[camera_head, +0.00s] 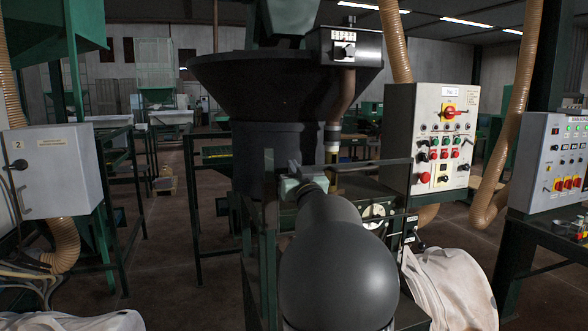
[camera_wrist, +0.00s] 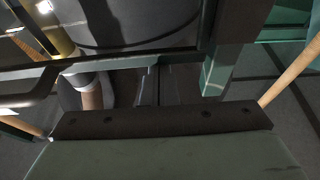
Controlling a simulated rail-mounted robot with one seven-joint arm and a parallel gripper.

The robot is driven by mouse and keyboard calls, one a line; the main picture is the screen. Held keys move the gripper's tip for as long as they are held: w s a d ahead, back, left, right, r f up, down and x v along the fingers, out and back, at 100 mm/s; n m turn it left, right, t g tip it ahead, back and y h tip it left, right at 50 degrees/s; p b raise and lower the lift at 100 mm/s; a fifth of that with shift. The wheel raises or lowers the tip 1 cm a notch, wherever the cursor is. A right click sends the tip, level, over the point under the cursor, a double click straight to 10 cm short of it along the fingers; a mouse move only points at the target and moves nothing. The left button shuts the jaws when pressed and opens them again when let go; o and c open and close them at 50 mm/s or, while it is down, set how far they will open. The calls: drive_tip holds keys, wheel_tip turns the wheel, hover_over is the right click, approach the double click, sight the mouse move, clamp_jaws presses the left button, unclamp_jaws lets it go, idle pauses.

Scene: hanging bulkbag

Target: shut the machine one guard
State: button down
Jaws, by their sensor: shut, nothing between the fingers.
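Machine one stands in the middle of the head view, with a wide black hopper (camera_head: 270,88) over a dark drum (camera_head: 265,150). Its guard appears to be the dark-framed panel (camera_head: 375,162) in front of the drum; how far open it stands is unclear. In the wrist view a dark frame bar (camera_wrist: 110,60) crosses in front of the drum. My gripper (camera_head: 305,187) is at this frame, partly hidden behind my dark arm. In the wrist view my gripper (camera_wrist: 156,72) is shut and empty, its fingertips close to the bar; contact cannot be told.
A control box marked No. 1 (camera_head: 432,135) stands right of the machine, and a smaller switch box (camera_head: 345,47) hangs above. White bags (camera_head: 450,285) lie at the lower right. A grey cabinet marked 2 (camera_head: 58,172) is at left. Hoses (camera_head: 515,110) hang at right.

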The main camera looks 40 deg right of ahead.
wheel_tip(320, 180, down, 38)
drive_tip(key=b, duration=3.3)
drive_tip(key=shift+r, duration=0.2)
drive_tip(key=shift+f, duration=0.1)
